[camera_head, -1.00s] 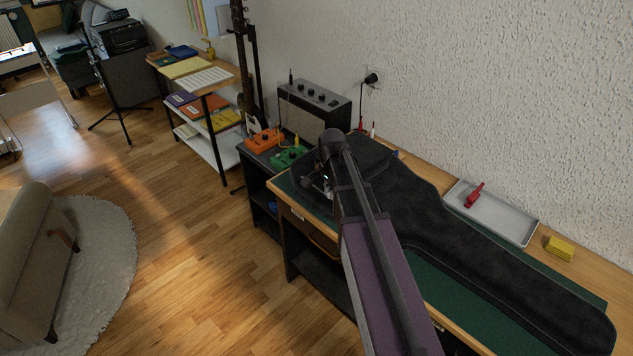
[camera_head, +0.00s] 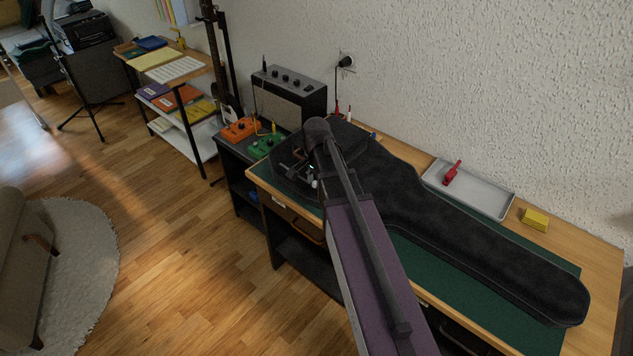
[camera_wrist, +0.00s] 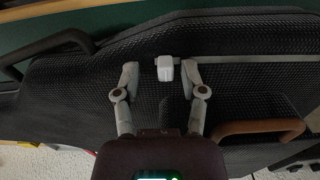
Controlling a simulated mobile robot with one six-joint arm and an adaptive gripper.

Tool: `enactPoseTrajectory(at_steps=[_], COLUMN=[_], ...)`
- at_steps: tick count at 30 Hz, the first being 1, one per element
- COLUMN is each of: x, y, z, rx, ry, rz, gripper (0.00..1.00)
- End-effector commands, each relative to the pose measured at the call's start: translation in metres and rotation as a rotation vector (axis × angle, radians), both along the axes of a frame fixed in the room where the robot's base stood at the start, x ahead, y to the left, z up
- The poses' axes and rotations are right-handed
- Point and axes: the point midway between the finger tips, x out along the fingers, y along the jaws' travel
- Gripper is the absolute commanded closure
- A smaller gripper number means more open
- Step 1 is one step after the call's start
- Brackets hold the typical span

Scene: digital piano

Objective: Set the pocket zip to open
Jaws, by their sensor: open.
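A black soft instrument case (camera_head: 455,232) lies on the green mat on the workbench. It also fills most of the wrist view (camera_wrist: 90,90). In the wrist view a light zip line runs across the case, with a white pull block (camera_wrist: 165,68) on it, which looks like the pocket zip's slider. My gripper (camera_wrist: 165,76) is open over the case, its two fingers apart on either side of the white block. I cannot tell whether a finger touches it. In the head view my arm hides much of the case's wide end, and the fingers are hard to make out.
A brown handle (camera_wrist: 262,130) and a black handle (camera_wrist: 48,50) stand out near my fingers. A grey tray (camera_head: 480,195) with a red tool (camera_head: 451,174) and a yellow block (camera_head: 535,219) lie along the wall. An amplifier (camera_head: 290,97) and orange and green pedals stand beyond the bench.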

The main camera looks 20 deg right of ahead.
Motion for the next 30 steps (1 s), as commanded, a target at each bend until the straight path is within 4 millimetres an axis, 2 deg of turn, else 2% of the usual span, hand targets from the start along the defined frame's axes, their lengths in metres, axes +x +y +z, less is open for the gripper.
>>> enactPoseTrajectory(at_steps=[11, 30], x=[0.02, 0.098], y=[0.009, 0.051], z=[0.0, 0.0], rx=[0.001, 0.001], ry=[-0.002, -0.003], rz=[0.001, 0.001], gripper=[0.46, 0.46])
